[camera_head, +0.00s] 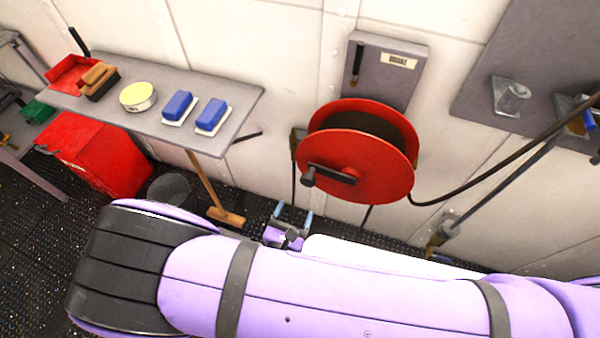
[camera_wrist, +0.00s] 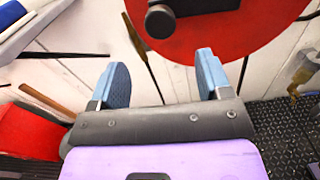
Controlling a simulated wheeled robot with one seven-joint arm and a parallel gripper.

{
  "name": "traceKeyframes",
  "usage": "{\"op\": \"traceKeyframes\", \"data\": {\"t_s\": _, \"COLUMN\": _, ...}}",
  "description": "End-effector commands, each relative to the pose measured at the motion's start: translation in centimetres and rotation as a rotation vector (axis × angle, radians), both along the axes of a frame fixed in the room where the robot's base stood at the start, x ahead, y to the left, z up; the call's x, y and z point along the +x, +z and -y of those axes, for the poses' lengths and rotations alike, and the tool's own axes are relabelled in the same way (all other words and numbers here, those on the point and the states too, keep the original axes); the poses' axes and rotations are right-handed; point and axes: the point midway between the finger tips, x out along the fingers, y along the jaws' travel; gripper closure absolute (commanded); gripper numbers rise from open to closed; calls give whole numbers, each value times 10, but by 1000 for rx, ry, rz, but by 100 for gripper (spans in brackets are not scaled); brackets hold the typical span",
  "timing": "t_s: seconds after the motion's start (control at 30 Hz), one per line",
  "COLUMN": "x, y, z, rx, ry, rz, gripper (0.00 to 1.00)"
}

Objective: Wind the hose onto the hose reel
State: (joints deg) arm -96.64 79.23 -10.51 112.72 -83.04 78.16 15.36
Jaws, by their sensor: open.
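The red hose reel (camera_head: 385,172) is mounted on the wall at the picture's centre right, with a dark crank handle (camera_head: 328,175) on its front face. The black hose (camera_head: 480,180) runs from the reel's right side up to the right edge. In the wrist view the reel (camera_wrist: 235,35) fills the top right, with its handle knob (camera_wrist: 160,20) at the top. My gripper (camera_wrist: 157,80) is open and empty, its blue fingers spread below the reel and knob. It also shows in the head view (camera_head: 291,216), below and left of the handle, apart from it.
A grey shelf (camera_head: 225,90) on the left bears blue-and-white brushes, a yellow tin (camera_head: 138,96) and a brown brush. Below are a red bin (camera_head: 105,150), a bucket (camera_head: 170,188) and a broom (camera_head: 212,195). A grey pipe (camera_head: 500,190) slants at right.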

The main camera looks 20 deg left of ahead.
Motion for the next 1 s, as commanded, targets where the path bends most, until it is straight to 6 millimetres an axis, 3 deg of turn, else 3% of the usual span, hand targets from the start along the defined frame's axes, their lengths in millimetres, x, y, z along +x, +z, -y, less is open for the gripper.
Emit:
{"op": "traceKeyframes", "data": {"t_s": 0.17, "x": 19, "y": 0, "z": 2, "rx": -1, "ry": -2, "rz": 1, "gripper": 29}}
{"op": "traceKeyframes", "data": {"t_s": 0.6, "x": 90, "y": 0, "z": 7, "rx": 2, "ry": -2, "rz": 0, "gripper": 29}}
{"op": "traceKeyframes", "data": {"t_s": 1.0, "x": 106, "y": 0, "z": 8, "rx": 2, "ry": -1, "rz": -1, "gripper": 29}}
